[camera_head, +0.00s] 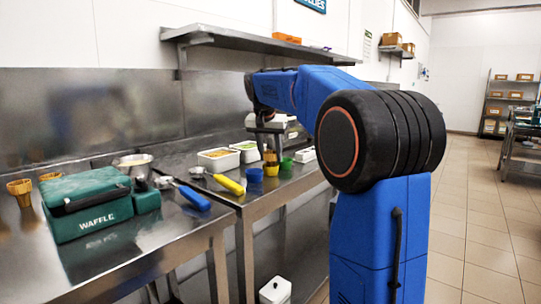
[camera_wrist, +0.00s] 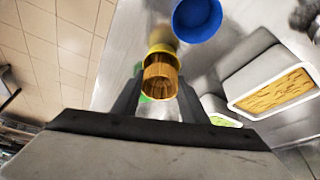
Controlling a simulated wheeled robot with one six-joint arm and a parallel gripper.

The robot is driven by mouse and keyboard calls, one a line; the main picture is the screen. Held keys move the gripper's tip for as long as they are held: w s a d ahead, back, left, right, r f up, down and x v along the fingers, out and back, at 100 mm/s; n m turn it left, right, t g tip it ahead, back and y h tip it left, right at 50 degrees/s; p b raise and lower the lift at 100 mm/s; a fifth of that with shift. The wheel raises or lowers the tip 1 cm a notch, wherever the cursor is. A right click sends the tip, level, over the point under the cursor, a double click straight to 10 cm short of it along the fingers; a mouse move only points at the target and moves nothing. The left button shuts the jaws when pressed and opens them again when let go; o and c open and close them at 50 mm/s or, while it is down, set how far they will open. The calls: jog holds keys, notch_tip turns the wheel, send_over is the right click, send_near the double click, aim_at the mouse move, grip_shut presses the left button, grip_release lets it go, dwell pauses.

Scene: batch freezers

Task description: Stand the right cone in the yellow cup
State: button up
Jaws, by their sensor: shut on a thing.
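My gripper (camera_head: 270,148) is shut on a tan waffle cone (camera_wrist: 160,76), which it holds between its fingers over the far counter. The cone also shows in the head view (camera_head: 270,157), right above the yellow cup (camera_head: 271,170). In the wrist view the rim of the yellow cup (camera_wrist: 161,49) shows behind the cone. I cannot tell whether the cone's lower end is inside the cup or still above it. The blue cup (camera_head: 254,175) stands to the left of the yellow one, and the green cup (camera_head: 286,164) to the right.
White tubs (camera_head: 218,168) stand behind the cups. A yellow-handled scoop (camera_head: 229,185) and a blue-handled one (camera_head: 194,199) lie to the left.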

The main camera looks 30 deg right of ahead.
jog(key=shift+f, duration=0.7)
jog(key=o, duration=1)
jog(key=shift+f, duration=0.1)
jog(key=shift+r, duration=0.45)
jog(key=v, duration=1.2)
jog(key=shift+r, duration=0.25)
